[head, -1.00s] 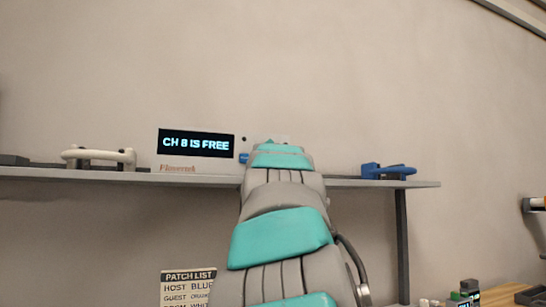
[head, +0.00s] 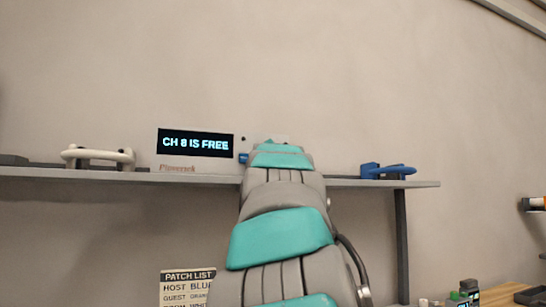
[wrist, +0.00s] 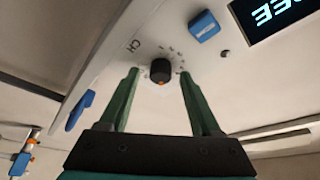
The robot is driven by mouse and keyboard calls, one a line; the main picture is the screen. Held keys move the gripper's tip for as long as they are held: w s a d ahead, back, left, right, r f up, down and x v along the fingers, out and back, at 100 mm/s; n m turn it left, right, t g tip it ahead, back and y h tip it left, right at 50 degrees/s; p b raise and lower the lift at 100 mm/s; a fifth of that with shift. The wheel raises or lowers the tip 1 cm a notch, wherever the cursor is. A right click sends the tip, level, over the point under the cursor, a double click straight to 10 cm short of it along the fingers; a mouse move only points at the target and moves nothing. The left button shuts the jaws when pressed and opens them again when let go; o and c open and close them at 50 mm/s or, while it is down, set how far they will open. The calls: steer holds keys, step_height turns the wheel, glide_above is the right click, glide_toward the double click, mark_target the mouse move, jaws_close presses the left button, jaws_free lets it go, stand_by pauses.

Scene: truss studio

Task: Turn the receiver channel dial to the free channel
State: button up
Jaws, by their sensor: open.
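The receiver (head: 172,164) stands on the wall shelf in the head view, and its dark display (head: 195,143) reads "CH 8 IS FREE". My arm hides the dial in that view. In the wrist view the channel dial (wrist: 161,71) is a round black knob with an orange mark at its lower edge. Small tick marks surround it and "CH" is printed at its left. My gripper (wrist: 160,78) is open, with one green finger on each side of the dial. Gaps show between the fingers and the knob; I cannot tell how far the tips are from the panel.
A blue square button (wrist: 204,26) sits on the panel near the dial. On the shelf (head: 100,176), a pale handled object (head: 98,157) stands at left and a blue one (head: 387,171) at right. A patch list (head: 188,287) hangs below.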

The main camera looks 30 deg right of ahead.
steer(key=b+v, duration=0.1)
steer(key=v, duration=0.6)
steer(key=shift+s, duration=0.2)
steer(key=shift+a, duration=0.15)
